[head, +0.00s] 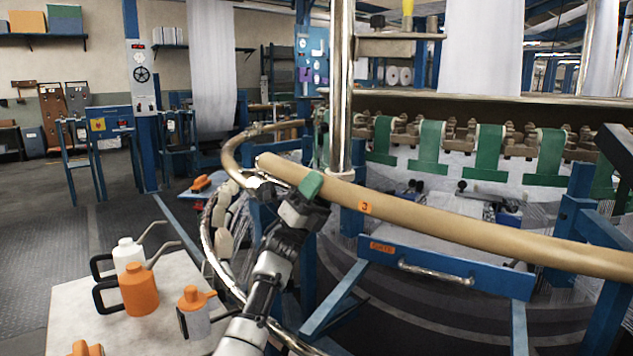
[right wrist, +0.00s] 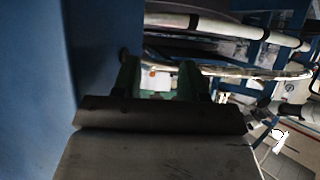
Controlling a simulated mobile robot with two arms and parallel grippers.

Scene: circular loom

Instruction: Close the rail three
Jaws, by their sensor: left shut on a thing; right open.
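The tan curved rail marked 3 (head: 480,222) crosses the head view from centre to the right edge. Its free end lies at the left, near the chrome post (head: 340,90). My left gripper (head: 308,188) is shut on this rail a little in from its free end. A second tan rail (head: 232,160) curves behind it. A rail also shows in the right wrist view (right wrist: 230,68), but I cannot tell which one. My right gripper (right wrist: 160,75) is open, with its two green fingers apart. It is not in the head view.
A table (head: 75,300) at the lower left holds orange and white oil cans (head: 138,290). A blue gate panel with a handle (head: 440,270) sits below the rail. The loom's green straps (head: 432,145) stand behind. Open floor (head: 60,210) lies at the left.

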